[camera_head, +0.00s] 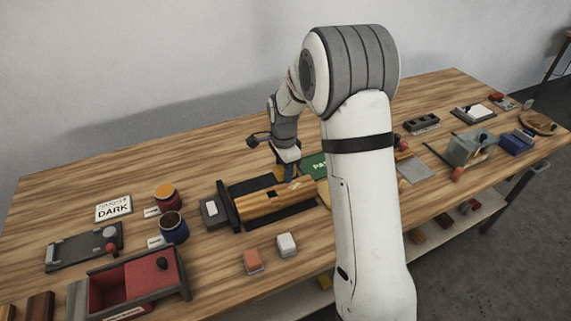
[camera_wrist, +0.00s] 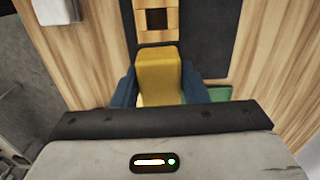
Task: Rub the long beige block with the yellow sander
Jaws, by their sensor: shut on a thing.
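The long beige block (camera_head: 257,206) lies in a dark holder on the wooden table, left of my arm in the head view. It has a dark square recess in its top. In the wrist view the block (camera_wrist: 157,37) runs away from me at the top middle. My gripper (camera_wrist: 159,92) has blue fingers shut on the yellow sander (camera_wrist: 158,70), which covers part of the block. In the head view my gripper (camera_head: 290,173) is low over the block's far end. I cannot tell whether the sander touches the block.
A green mat or card (camera_head: 316,164) lies just behind the block, partly hidden by my arm. Orange (camera_head: 253,261) and white (camera_head: 287,245) small blocks sit in front. A grey machine (camera_head: 470,147) stands right.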

